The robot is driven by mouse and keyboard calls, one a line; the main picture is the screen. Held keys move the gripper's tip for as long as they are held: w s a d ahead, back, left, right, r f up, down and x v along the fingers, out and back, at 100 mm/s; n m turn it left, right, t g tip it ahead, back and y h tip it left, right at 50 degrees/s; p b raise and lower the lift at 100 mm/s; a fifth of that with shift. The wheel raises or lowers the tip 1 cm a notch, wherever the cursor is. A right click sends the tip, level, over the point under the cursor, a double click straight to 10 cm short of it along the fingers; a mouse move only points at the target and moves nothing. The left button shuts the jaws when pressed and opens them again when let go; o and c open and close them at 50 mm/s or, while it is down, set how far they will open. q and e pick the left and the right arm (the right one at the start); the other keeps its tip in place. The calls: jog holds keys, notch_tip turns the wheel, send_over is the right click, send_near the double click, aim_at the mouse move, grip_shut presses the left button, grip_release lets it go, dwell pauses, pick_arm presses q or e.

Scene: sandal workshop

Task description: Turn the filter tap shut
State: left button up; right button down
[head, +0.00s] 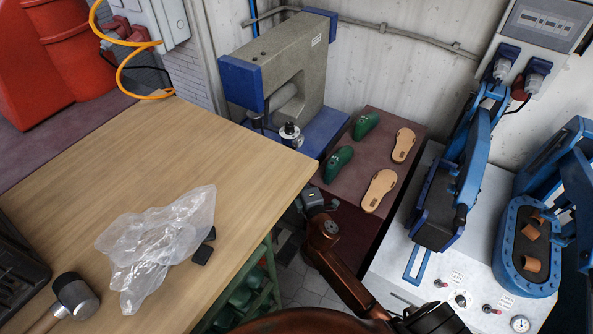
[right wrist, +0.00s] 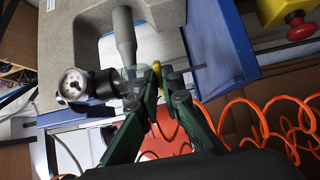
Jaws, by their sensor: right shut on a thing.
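The filter tap's yellow handle (right wrist: 158,77) shows in the right wrist view, below the grey press's nose and beside a clear filter bowl (right wrist: 132,76). My right gripper (right wrist: 165,85) has its green fingers on both sides of the handle and is shut on it. The fingers partly cover the tap, so I cannot tell its exact turn angle. A round dial gauge (right wrist: 73,85) sits left of the bowl. In the head view my right arm reaches up past the table corner; its fingers are not clear there. My left gripper is not in view.
The grey press (head: 285,75) stands behind the wooden table (head: 150,130). A plastic bag (head: 160,240) and a mallet (head: 75,295) lie on the table. Orange coiled hoses (right wrist: 265,125) hang right of my gripper. A red stop button (right wrist: 301,27) is at the upper right.

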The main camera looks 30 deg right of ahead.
dwell(0.5)
jog(key=c, duration=2.1)
grip_release()
jog(key=shift+s, duration=0.1)
jog(key=s+a, duration=0.1)
jog(key=s, duration=1)
jog(key=shift+s+a, duration=0.35)
